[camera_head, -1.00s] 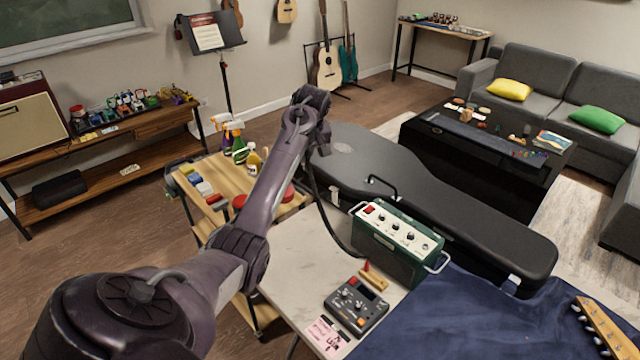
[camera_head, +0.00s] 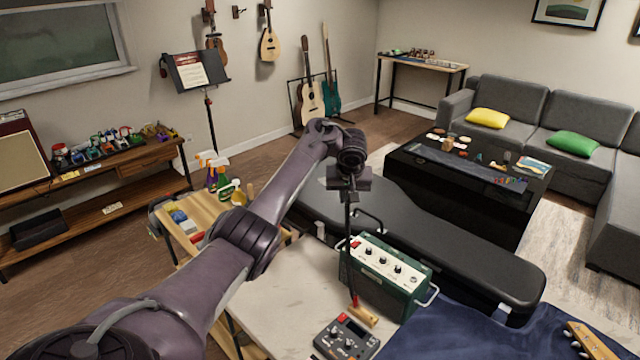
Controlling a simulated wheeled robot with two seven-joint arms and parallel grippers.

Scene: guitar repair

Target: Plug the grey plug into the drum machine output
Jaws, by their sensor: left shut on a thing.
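The drum machine (camera_head: 346,338) is a dark grey box with knobs and a red part, on the light table at the bottom edge, partly cut off. My left gripper (camera_head: 350,197) is in the air above the table, left of and above the green amplifier (camera_head: 388,272). It points down and is shut on the end of a black cable (camera_head: 348,235), which hangs below it toward the table. The grey plug itself is too small and dark to make out in the jaws. A red plug-like piece (camera_head: 355,300) stands by a small wooden block (camera_head: 363,316) behind the drum machine. My right gripper is not in view.
The amplifier stands right behind the drum machine. A black guitar case (camera_head: 450,245) lies behind it. A dark blue cloth (camera_head: 475,325) covers the right side. The light table (camera_head: 285,300) is clear left of the drum machine. A wooden cart (camera_head: 200,212) holds bottles.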

